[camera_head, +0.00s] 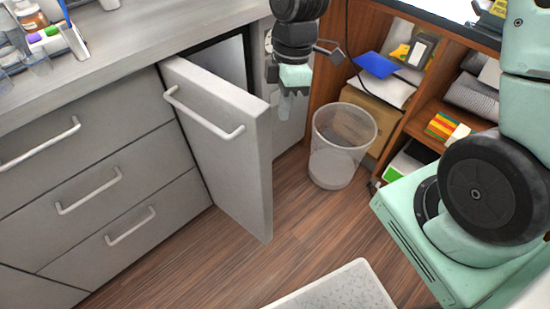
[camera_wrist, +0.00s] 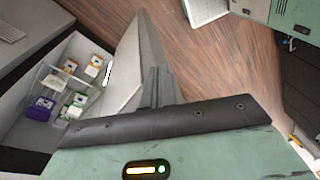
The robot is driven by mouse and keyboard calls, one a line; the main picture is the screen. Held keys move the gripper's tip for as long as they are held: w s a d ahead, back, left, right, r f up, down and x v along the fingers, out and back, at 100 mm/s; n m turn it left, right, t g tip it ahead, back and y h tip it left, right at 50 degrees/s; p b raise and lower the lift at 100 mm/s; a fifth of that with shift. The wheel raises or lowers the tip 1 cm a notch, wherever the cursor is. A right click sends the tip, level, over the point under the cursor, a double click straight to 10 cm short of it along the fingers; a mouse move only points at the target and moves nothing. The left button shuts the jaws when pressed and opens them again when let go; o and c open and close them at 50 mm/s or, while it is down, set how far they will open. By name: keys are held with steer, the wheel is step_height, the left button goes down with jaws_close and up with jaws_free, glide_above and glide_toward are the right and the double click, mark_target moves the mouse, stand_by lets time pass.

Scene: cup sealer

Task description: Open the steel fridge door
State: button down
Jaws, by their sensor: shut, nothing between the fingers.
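The steel fridge door (camera_head: 230,125) stands partly open, swung out from the counter front, with its white bar handle (camera_head: 205,115) on the outer face. My gripper (camera_head: 285,115) is shut and empty, just right of the door's free edge in the head view, on its inner side. In the wrist view my shut fingers (camera_wrist: 157,75) overlap the door (camera_wrist: 143,45), seen nearly edge-on. I cannot tell whether they touch it. The fridge interior shows at left in the wrist view, with a clear bin (camera_wrist: 45,84) holding several small cartons (camera_wrist: 70,66).
Grey drawers (camera_head: 95,185) with bar handles lie left of the door. A mesh waste bin (camera_head: 340,150) and a wooden shelf unit (camera_head: 420,120) stand to the right. The wooden floor (camera_head: 190,255) in front of the door is clear, with a pale mat (camera_head: 335,290) nearby.

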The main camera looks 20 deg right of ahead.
steer(key=w+d+f+n+y+b, duration=0.1)
steer(key=w+d+f+n+b, duration=0.1)
steer(key=w+d+f+n, duration=0.3)
steer(key=w+f+n+y+b, duration=0.1)
steer(key=w+f+n, duration=0.15)
steer(key=f, duration=0.45)
steer(key=s+a+f, duration=0.4)
steer(key=a+f, duration=0.2)
steer(key=f, duration=0.3)
steer(key=shift+a+g, duration=0.2)
steer(key=shift+g, duration=0.2)
steer(key=shift+s+a, duration=0.1)
steer(key=s+a+m+t, duration=0.1)
steer(key=s+a+m, duration=0.2)
steer(key=a, duration=0.4)
steer(key=s+a+m+t+b, duration=0.1)
steer(key=s+a+m, duration=0.2)
steer(key=a, duration=0.5)
steer(key=shift+s+a+y, duration=0.3)
steer(key=shift+s+y, duration=0.1)
steer(key=shift+s, duration=0.05)
steer(key=shift+r, duration=0.1)
